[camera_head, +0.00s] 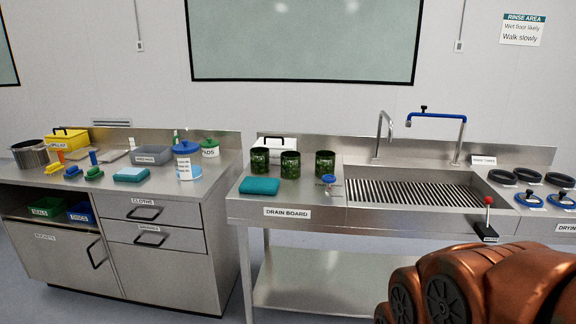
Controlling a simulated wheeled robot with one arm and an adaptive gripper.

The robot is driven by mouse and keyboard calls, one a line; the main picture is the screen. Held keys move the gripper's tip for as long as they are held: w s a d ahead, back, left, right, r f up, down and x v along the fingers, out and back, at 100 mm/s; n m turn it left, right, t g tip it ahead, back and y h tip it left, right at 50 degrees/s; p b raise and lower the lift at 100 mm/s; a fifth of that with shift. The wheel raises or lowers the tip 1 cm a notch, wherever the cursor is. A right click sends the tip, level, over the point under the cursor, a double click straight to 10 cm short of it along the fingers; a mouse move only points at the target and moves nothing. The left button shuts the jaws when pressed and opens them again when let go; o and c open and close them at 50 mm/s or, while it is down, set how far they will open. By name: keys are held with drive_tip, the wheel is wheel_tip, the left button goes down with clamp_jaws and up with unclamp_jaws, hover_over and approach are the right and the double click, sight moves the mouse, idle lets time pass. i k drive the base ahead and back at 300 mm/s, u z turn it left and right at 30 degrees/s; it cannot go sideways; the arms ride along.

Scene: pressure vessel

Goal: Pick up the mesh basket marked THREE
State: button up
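Three dark green mesh baskets stand upright close together on the drain board (237,207), left of the sink: a left one (260,162), a middle one (290,165) and a right one (325,164). I cannot read a number on any of them, so I cannot tell which is marked THREE. Copper-coloured links of my arm fill the lower right, in front of the sink counter. My gripper is not in view.
A teal cloth (259,186) lies in front of the baskets, and a white box (273,148) stands behind. A red-knobbed lever (488,213) rises at the front edge. The left counter is cluttered.

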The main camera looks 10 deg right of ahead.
sight(325, 160)
drive_tip(key=z, duration=1.85)
drive_tip(key=i, duration=2.7)
drive_tip(key=u, duration=0.35)
